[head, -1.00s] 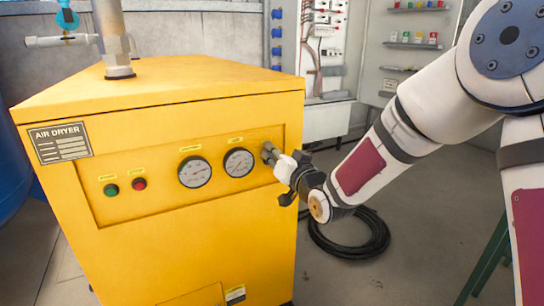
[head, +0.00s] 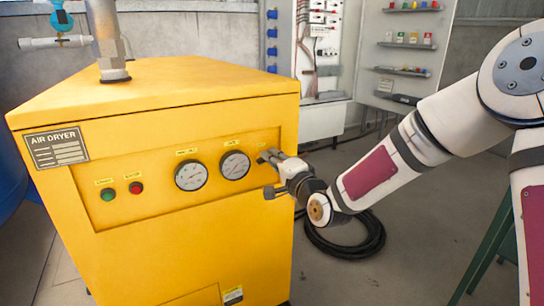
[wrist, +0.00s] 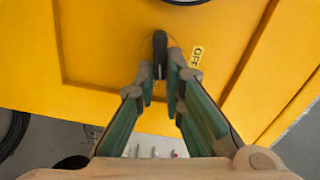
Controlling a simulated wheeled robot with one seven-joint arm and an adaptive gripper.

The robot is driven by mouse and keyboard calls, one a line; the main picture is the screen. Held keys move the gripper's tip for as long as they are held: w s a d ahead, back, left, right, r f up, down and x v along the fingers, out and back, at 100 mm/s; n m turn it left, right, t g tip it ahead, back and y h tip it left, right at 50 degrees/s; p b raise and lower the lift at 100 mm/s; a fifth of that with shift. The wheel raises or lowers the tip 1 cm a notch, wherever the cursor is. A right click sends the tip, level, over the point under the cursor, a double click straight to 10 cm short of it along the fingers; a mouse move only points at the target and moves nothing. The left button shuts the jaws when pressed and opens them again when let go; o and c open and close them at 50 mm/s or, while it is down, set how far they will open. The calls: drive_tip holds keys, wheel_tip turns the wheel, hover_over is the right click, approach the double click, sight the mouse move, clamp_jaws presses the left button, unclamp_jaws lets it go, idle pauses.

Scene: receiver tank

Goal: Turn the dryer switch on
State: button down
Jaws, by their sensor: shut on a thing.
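The yellow air dryer (head: 180,235) stands at the left in the head view, its front panel facing me. The dryer switch shows in the wrist view as a dark upright lever (wrist: 160,44) on the yellow panel, beside an OFF label (wrist: 196,57). My gripper (wrist: 160,82) is shut on the switch, with its fingertips on either side of the lever's near end. In the head view, my gripper (head: 270,172) reaches the right end of the panel, right of the gauges, and its fingers largely hide the switch there.
Two round gauges (head: 235,165), a green button (head: 108,195) and a red button (head: 136,188) sit on the panel left of my gripper. A black coiled hose (head: 345,245) lies on the floor. An open electrical cabinet (head: 322,75) stands behind.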

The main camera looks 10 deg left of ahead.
drive_tip(key=shift+d+f+m+p, duration=0.15)
drive_tip(key=shift+m+p, duration=0.15)
drive_tip(key=shift+m, duration=0.8)
drive_tip(key=shift+w, duration=0.1)
drive_tip(key=c, duration=1.7)
unclamp_jaws()
drive_tip(key=shift+f, duration=0.1)
drive_tip(key=v, duration=1.2)
